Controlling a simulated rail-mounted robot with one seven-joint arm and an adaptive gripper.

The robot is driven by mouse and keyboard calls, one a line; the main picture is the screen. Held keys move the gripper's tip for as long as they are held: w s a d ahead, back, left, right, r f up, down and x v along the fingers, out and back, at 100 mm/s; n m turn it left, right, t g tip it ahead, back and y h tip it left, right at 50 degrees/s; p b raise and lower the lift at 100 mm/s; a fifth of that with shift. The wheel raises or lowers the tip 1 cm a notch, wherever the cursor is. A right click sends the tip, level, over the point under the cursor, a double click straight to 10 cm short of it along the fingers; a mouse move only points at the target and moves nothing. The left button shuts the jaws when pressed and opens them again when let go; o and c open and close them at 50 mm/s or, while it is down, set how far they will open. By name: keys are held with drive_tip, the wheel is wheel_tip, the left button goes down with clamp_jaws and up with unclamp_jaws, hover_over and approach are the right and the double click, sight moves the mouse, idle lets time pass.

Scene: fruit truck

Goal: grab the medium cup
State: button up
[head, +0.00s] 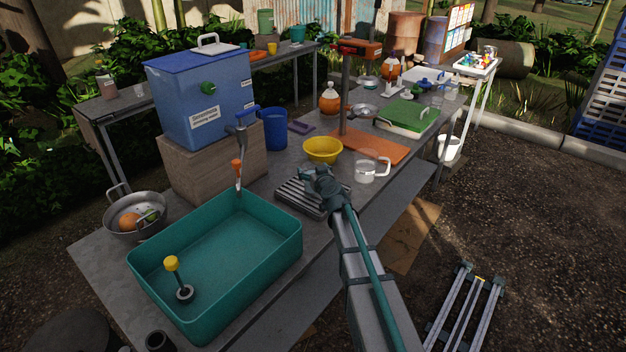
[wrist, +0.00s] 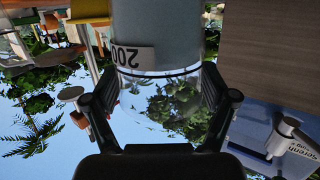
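In the wrist view, which shows the scene upside down, a cup (wrist: 158,100) stands between the fingers of my gripper (wrist: 160,105). Its nearer-rim part is clear and the rest is grey, with a label reading 200. The fingertips lie at both sides of the cup, close to or touching it; I cannot tell if they press on it. In the head view my gripper (head: 322,185) is over the ribbed grey rack (head: 290,199), and I cannot make out the cup there. A clear mug with a handle (head: 366,170) stands to the right of my gripper.
A teal basin (head: 287,243) is left of my gripper. The blue tank (head: 205,100) stands on a brown block (head: 185,172) behind it, with a tap over the basin. A yellow bowl (head: 322,151), an orange board (head: 380,146) and a metal post (head: 346,95) are beyond the gripper.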

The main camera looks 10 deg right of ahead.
drive_tip(key=c, duration=0.8)
drive_tip(key=shift+r, duration=0.15)
drive_tip(key=shift+r+p, duration=0.5)
drive_tip(key=shift+r, duration=0.95)
drive_tip(key=shift+s+d+r+b, duration=0.1)
drive_tip(key=shift+s+r+b, duration=0.2)
drive_tip(key=shift+s+r, duration=1.65)
drive_tip(key=shift+s+d+r+b, duration=0.1)
drive_tip(key=shift+s+r+b, duration=0.2)
drive_tip(key=shift+s+r, duration=1.7)
drive_tip(key=shift+s+d+r+b, duration=0.2)
drive_tip(key=shift+s+r, duration=0.7)
drive_tip(key=shift+s, duration=2.05)
